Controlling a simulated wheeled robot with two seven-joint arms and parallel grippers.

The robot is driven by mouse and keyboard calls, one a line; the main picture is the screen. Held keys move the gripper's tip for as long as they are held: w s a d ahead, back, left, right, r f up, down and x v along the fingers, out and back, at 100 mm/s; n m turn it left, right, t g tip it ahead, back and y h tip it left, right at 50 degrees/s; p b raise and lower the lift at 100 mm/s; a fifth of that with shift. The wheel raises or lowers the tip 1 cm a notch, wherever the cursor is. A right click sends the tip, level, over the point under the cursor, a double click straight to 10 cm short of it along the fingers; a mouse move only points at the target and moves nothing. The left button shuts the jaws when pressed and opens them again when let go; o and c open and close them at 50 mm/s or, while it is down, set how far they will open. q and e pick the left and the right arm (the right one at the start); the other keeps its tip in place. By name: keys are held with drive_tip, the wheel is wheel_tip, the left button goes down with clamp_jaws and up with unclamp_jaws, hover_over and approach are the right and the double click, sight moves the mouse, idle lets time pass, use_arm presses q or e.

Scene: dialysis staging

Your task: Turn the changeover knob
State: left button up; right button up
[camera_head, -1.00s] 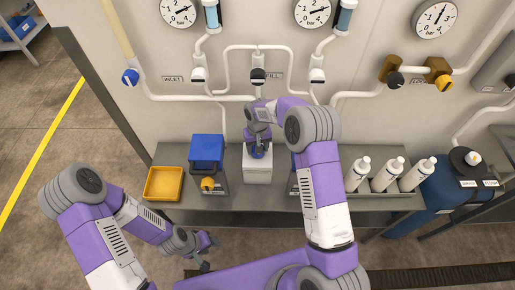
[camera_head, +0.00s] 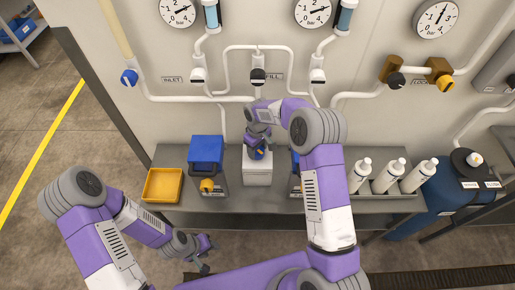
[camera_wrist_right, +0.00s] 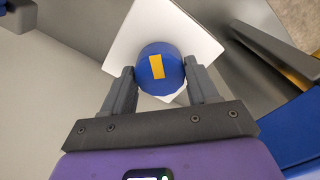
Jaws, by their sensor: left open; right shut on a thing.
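The changeover knob (camera_wrist_right: 160,72) is a round blue knob with a yellow mark on its top. It sits on a white box (camera_head: 258,172) on the grey bench, below the FILL valve. My right gripper (camera_head: 258,150) is shut on the knob from above. In the right wrist view the fingers (camera_wrist_right: 161,88) press on both sides of it, and the yellow mark is slightly tilted. In the head view the gripper hides part of the knob. My left gripper (camera_head: 203,256) is open and empty, low in front of the bench.
A yellow tray (camera_head: 163,186) and a blue-topped container (camera_head: 206,158) stand left of the white box. Another container is partly hidden behind my right arm. White bottles (camera_head: 390,176) stand on a tray to the right. Pipes and gauges line the wall.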

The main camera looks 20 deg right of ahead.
idle(0.3)
drive_tip(key=o, duration=1.1)
drive_tip(key=shift+c, duration=0.2)
drive_tip(key=shift+r, duration=0.15)
wheel_tip(320, 180, up, 7)
drive_tip(key=shift+r+p, duration=0.2)
drive_tip(key=shift+p, duration=0.15)
